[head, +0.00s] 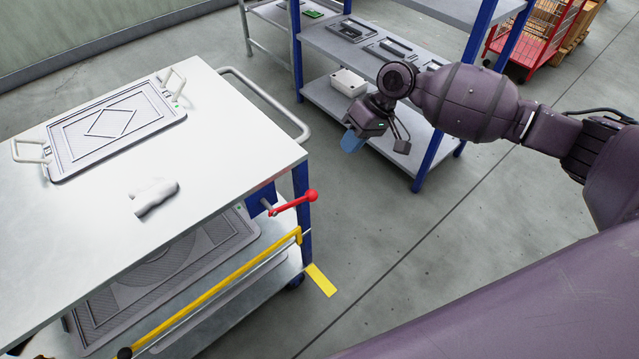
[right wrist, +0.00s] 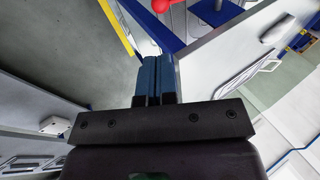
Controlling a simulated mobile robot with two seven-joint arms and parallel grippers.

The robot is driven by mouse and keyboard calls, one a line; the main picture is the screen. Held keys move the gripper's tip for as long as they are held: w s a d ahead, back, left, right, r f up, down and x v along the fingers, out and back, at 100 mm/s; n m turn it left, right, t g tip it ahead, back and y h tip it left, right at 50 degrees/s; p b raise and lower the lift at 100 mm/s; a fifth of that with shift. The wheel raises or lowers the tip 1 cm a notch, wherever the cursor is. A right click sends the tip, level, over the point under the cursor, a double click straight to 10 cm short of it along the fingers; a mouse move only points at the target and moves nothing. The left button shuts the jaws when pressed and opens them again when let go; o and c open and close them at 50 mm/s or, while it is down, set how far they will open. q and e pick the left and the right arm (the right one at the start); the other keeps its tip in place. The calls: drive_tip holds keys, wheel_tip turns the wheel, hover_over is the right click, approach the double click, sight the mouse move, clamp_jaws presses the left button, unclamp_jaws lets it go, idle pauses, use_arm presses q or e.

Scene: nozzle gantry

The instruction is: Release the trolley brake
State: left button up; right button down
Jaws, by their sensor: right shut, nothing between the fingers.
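The trolley (head: 230,130) stands at the left with a pale top and blue legs. A red lever with a ball end (head: 296,203) sticks out from a blue plate at its near right corner, pointing right. My right gripper (head: 352,141) is up and to the right of the lever, apart from it, with blue fingers closed together and nothing between them. In the right wrist view the shut fingers (right wrist: 155,78) point toward the trolley, and the red ball (right wrist: 163,4) shows at the top edge. My left gripper is not in view.
A yellow bar (head: 215,290) runs along the trolley's side. A blue-post shelf (head: 440,165) stands behind my right gripper. The floor between is clear, with a yellow mark (head: 320,280).

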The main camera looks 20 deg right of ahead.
sight(315, 192)
drive_tip(key=b+x, duration=0.2)
drive_tip(key=x, duration=1.1)
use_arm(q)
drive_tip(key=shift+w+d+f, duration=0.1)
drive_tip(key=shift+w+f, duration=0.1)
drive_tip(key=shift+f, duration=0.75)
use_arm(e)
drive_tip(key=shift+a+f, duration=0.3)
drive_tip(key=shift+f, duration=0.15)
use_arm(q)
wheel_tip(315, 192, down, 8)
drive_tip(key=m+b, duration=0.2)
drive_tip(key=b, duration=1.4)
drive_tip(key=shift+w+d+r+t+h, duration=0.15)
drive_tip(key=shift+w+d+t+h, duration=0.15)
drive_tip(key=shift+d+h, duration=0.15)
use_arm(e)
drive_tip(key=s+a+f+m+g+y, duration=0.1)
drive_tip(key=s+a+f+g+y, duration=0.2)
drive_tip(key=a+f+y, duration=0.6)
drive_tip(key=shift+s+f+m+y, duration=0.15)
drive_tip(key=shift+f+m+y, duration=0.25)
drive_tip(key=shift+f+y, duration=1.5)
